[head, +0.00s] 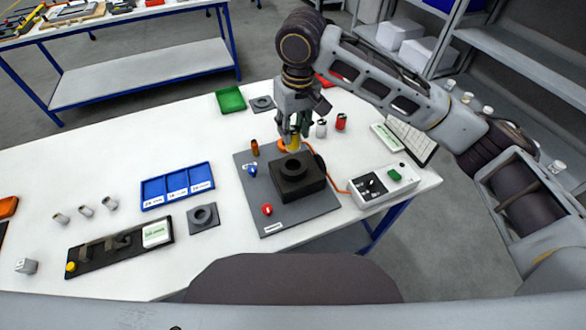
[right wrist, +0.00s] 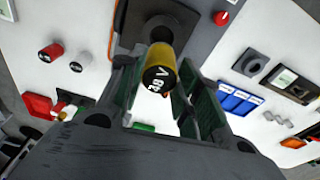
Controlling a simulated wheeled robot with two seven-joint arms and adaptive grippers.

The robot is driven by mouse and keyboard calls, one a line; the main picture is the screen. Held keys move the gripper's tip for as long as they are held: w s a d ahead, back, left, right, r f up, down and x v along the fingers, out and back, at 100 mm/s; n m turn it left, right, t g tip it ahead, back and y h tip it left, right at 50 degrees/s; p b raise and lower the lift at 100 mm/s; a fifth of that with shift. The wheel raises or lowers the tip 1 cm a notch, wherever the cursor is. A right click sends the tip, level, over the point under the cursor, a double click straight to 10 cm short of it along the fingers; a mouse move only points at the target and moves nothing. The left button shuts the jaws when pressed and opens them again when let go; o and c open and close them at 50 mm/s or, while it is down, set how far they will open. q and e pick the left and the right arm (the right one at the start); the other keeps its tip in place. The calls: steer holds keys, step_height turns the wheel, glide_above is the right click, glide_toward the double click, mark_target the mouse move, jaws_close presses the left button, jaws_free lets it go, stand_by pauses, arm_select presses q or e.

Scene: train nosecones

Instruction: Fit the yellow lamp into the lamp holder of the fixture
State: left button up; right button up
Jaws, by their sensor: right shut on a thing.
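My right gripper (head: 294,130) is shut on the yellow lamp (head: 294,145) and holds it at the far side of the fixture's black block. In the right wrist view the lamp (right wrist: 158,68), marked "48 V", sits between the fingers of my right gripper (right wrist: 160,84). The fixture is a grey plate (head: 246,203) bearing a black block (head: 293,184) with a round lamp holder (head: 292,166) on top. In the right wrist view the holder (right wrist: 160,29) is partly hidden behind the lamp. I cannot tell whether they touch. My left gripper is not in view.
On the plate are a brown part (head: 255,147), a blue part (head: 252,169) and a red part (head: 267,209). An orange cable (head: 341,190) runs to a control box (head: 376,185). Cans (head: 341,121) stand behind. A blue tray (head: 177,186) lies left; table around it is partly clear.

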mark_target(293, 145)
steer(key=shift+f, duration=3.15)
steer(key=shift+f, duration=1.85)
steer(key=o, duration=1.1)
steer(key=shift+f, duration=0.1)
steer(key=shift+c, duration=0.2)
steer(key=r, duration=0.8)
steer(key=s+r, duration=0.1)
steer(key=r, duration=0.3)
steer(key=shift+s+d, duration=0.1)
steer(key=shift+d, duration=0.25)
